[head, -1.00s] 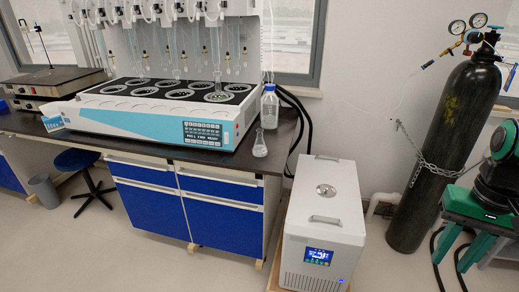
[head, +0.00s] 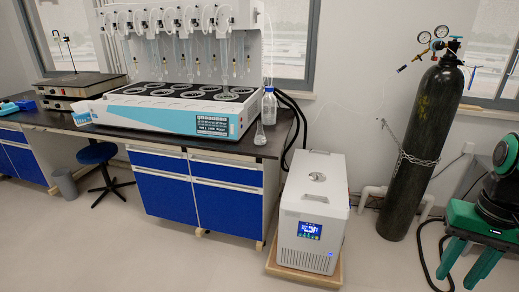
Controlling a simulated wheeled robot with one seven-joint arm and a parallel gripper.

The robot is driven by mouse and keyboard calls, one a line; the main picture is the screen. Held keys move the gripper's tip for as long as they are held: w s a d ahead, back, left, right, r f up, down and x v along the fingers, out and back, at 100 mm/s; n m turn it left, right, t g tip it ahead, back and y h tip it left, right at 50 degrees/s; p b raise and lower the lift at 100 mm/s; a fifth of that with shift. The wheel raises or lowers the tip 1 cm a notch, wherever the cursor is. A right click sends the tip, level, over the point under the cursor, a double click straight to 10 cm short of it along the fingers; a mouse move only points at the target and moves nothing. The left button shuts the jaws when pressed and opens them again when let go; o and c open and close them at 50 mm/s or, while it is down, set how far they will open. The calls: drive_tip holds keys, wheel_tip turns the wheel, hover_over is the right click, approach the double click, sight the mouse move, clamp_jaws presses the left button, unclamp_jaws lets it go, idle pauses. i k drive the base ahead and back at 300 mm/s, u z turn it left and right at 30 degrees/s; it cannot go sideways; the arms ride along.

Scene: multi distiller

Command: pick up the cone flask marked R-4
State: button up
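A small clear cone flask (head: 260,135) stands upright on the dark bench top (head: 252,149), near its right front corner. It is just right of the front of the white and blue multi distiller (head: 175,118) and in front of a clear bottle with a blue cap (head: 269,103). Any marking on the flask is too small to read. Several distiller wells and hanging glass tubes show, but I see no other cone flask clearly. My gripper is not in view.
A white chiller box (head: 314,190) on a low wooden base stands right of the bench. A chained black gas cylinder (head: 419,150) and a green stand (head: 470,226) are further right. A blue stool (head: 92,154) and grey bin (head: 65,184) are at left. The front floor is clear.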

sight(261, 138)
drive_tip(key=z, duration=0.05)
drive_tip(key=k, duration=0.45)
drive_tip(key=u, duration=0.65)
drive_tip(key=i, duration=1.95)
drive_tip(key=z, duration=0.6)
